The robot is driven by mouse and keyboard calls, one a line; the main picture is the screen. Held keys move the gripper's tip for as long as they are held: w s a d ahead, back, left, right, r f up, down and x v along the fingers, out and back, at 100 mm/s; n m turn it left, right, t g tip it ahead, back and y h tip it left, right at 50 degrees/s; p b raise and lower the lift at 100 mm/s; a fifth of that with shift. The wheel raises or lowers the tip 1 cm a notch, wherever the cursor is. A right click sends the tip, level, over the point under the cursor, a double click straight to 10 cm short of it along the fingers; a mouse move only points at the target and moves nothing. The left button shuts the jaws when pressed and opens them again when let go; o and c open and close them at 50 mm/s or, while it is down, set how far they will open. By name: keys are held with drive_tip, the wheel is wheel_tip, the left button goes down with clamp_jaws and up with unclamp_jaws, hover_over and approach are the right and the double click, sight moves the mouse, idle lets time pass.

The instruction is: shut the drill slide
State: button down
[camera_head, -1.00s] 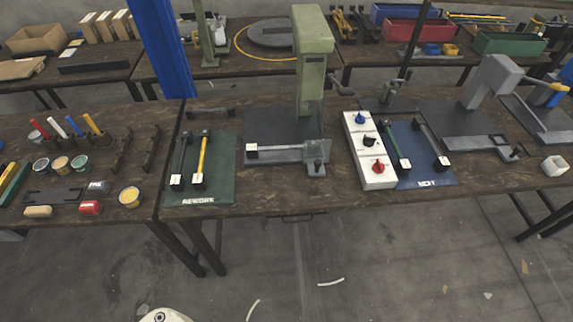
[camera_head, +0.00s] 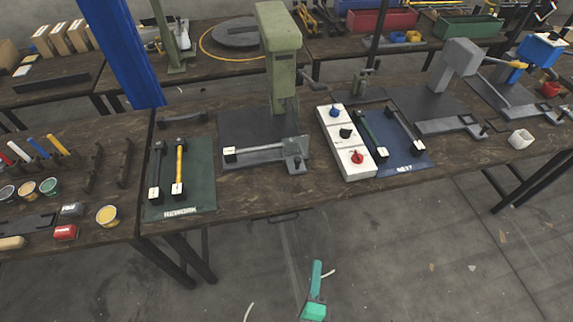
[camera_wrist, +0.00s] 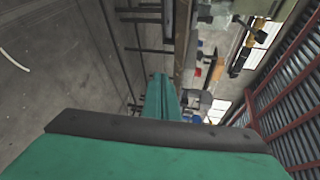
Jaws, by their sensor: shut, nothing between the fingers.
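My gripper (camera_wrist: 160,92) shows in the wrist view as teal fingers closed together, with nothing between them. A teal part of my arm's end (camera_head: 314,290) shows low in the head view, over the floor in front of the bench and apart from everything on it. A green press (camera_head: 278,45) stands mid-bench, with a grey slide rail (camera_head: 262,151) at its foot, a white-ended piece at its left and a block at its right end. I cannot tell which one is the drill.
A white switch box (camera_head: 345,145) with coloured knobs stands between a green mat (camera_head: 198,195) and a blue mat (camera_head: 410,158), both holding long tools. A white cup (camera_head: 520,139) sits near the front edge at right. The floor in front is mostly clear.

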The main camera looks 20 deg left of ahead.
drive_tip(key=w+a+r+m+y, duration=0.25)
drive_tip(key=w+a+m, duration=0.4)
drive_tip(key=w, duration=0.35)
drive_tip(key=m+y, duration=0.5)
drive_tip(key=m, duration=0.1)
approach(285, 157)
drive_tip(key=shift+h, duration=0.25)
drive_tip(key=x, duration=0.6)
drive_tip(key=shift+w+a+r, duration=0.1)
drive_tip(key=shift+a+r, duration=0.15)
